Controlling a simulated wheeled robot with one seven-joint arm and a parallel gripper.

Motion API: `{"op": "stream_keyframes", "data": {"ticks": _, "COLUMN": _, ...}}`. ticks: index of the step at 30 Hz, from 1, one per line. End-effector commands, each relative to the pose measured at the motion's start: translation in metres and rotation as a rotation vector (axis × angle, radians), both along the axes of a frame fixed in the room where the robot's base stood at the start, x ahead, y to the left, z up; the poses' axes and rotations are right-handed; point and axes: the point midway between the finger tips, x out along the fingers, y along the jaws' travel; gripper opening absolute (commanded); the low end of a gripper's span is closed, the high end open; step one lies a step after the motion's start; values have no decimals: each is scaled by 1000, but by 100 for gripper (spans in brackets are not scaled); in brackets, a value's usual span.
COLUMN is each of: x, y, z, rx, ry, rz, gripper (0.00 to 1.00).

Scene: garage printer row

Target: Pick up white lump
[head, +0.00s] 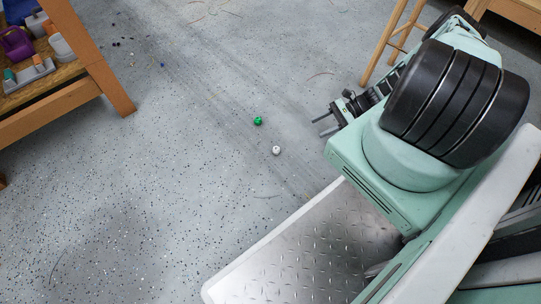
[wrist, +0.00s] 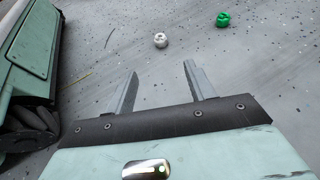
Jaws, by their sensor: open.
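The white lump (head: 276,151) lies on the grey floor, to the left of my arm in the head view. It also shows in the wrist view (wrist: 160,40), beyond my fingertips and roughly in line with the gap between them. My gripper (head: 324,125) points left, apart from the lump. In the wrist view, my gripper (wrist: 161,70) has its two fingers spread with nothing between them. A green lump (head: 258,121) lies close to the white one, up and left of it in the head view and to its right in the wrist view (wrist: 223,19).
A wooden stool (head: 393,45) stands behind my arm. Small dark bits (head: 117,43) and thin strands lie scattered. The floor around the lumps is otherwise clear.

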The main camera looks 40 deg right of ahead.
Motion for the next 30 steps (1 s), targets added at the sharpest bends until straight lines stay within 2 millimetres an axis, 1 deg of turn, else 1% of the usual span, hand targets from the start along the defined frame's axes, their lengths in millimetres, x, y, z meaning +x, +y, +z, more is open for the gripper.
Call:
{"op": "stream_keyframes", "data": {"ticks": 2, "x": 1, "y": 4, "z": -7, "rx": 6, "ry": 1, "rz": -8, "gripper": 54}}
{"op": "stream_keyframes", "data": {"ticks": 5, "x": 5, "y": 17, "z": -13, "rx": 8, "ry": 1, "rz": -7, "gripper": 54}}
{"op": "stream_keyframes", "data": {"ticks": 15, "x": 28, "y": 79, "z": -42, "rx": 7, "ry": 2, "rz": -5, "gripper": 54}}
{"op": "stream_keyframes", "data": {"ticks": 18, "x": 33, "y": 92, "z": -47, "rx": 6, "ry": 1, "rz": -6, "gripper": 54}}
{"op": "stream_keyframes", "data": {"ticks": 21, "x": 36, "y": 101, "z": -50, "rx": 4, "ry": 2, "rz": -7, "gripper": 54}}
{"op": "stream_keyframes", "data": {"ticks": 26, "x": 39, "y": 107, "z": -52, "rx": 5, "ry": 1, "rz": -7, "gripper": 54}}
{"op": "stream_keyframes", "data": {"ticks": 30, "x": 43, "y": 119, "z": -63, "rx": 5, "ry": 0, "rz": -5, "gripper": 54}}
